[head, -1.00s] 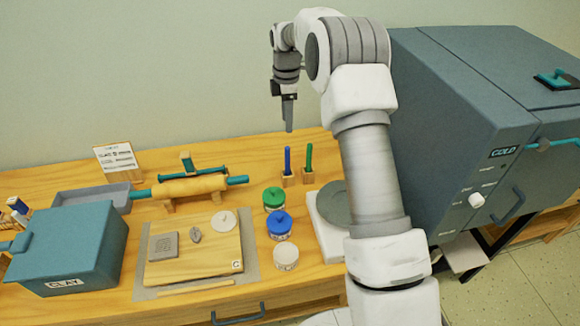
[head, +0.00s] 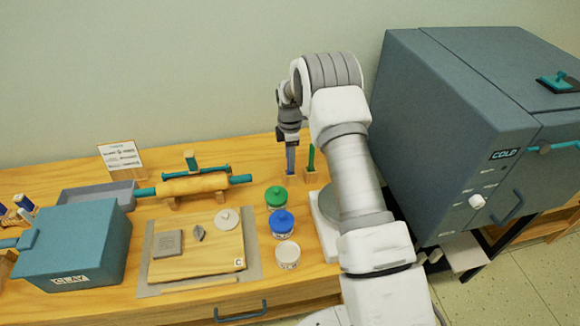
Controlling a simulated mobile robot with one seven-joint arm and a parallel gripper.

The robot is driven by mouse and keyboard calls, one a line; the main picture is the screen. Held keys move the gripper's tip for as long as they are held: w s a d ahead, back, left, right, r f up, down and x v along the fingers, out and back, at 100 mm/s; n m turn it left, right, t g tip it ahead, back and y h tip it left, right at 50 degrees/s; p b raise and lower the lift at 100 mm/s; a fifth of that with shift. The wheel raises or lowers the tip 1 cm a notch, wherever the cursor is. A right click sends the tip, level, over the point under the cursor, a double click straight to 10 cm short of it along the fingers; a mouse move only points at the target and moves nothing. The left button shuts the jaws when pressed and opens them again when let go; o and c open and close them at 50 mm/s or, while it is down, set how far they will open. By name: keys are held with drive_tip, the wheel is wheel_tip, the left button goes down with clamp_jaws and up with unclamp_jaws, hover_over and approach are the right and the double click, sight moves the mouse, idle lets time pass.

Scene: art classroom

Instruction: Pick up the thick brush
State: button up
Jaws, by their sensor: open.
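Two upright brush-like tools stand in small wooden holders at the back of the table in the head view. One is a blue brush (head: 290,163) and the other a green brush (head: 311,158). I cannot tell for sure from their size which is the thick one. My gripper (head: 290,143) points down directly over the blue brush, with its fingers open at the brush's top. The fingers hide the upper end of the blue brush, and whether they are around it or in front of it is unclear. The green brush stands just right of my gripper.
Green (head: 276,197), blue (head: 281,223) and white (head: 288,254) jars stand in front. A clay board (head: 222,262), rolling pin (head: 195,186) and teal clay box (head: 72,250) lie left. A large grey kiln (head: 450,120) stands close right of my arm.

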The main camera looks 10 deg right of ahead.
drive_tip(key=shift+f, duration=1.4)
clamp_jaws()
